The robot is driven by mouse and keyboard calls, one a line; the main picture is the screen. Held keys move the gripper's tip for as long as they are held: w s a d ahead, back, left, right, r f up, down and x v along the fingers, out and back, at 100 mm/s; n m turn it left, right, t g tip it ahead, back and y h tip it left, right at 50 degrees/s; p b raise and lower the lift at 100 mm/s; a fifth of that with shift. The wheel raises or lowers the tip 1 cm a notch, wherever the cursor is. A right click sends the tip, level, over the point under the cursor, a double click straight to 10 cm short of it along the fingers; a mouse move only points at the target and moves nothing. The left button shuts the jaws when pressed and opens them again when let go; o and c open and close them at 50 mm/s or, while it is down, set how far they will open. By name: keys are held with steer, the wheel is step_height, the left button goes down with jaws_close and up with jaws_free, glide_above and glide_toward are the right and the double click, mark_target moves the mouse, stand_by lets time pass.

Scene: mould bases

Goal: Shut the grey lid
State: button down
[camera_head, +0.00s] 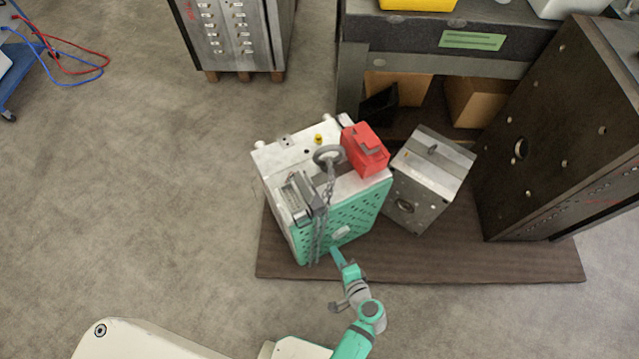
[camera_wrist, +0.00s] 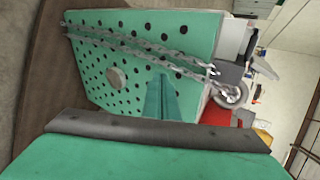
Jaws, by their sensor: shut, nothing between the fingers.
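A small grey case (camera_head: 295,203) sits on the left part of the top of a white and green mould base (camera_head: 277,165). A darker grey panel (camera_head: 317,191), which looks like its lid, stands raised along the case's right side. How far it is open is hard to tell. My gripper (camera_head: 337,254) is shut and empty, low in front of the green perforated face, apart from the lid. In the wrist view my gripper (camera_wrist: 162,82) points at the green face (camera_wrist: 90,50); I cannot tell whether it touches. The lid is not clearly visible there.
A chain (camera_head: 320,232) hangs from an eye bolt (camera_head: 328,155) down the green face, close to the lid. A red box (camera_head: 366,150) sits on the top's right. A grey block (camera_head: 430,180) and a large dark plate (camera_head: 550,135) stand to the right. The floor left is free.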

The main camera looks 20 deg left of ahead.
steer(key=w+r+y, duration=0.4)
steer(key=w+r, duration=0.1)
steer(key=w, duration=0.2)
steer(key=y, duration=0.4)
glide_toward(329, 186)
step_height(329, 186, up, 3)
steer(key=shift+t, duration=0.4)
steer(key=x, duration=1)
steer(key=shift+s+a, duration=0.15)
steer(key=shift+s+a+r, duration=0.2)
steer(key=shift+s+a, duration=0.15)
steer(key=shift+s, duration=0.15)
steer(key=shift+s+a+r, duration=0.15)
steer(key=shift+s+a, duration=0.15)
steer(key=shift+s, duration=0.15)
steer(key=shift+s+a+r, duration=0.3)
steer(key=shift+s+a, duration=0.15)
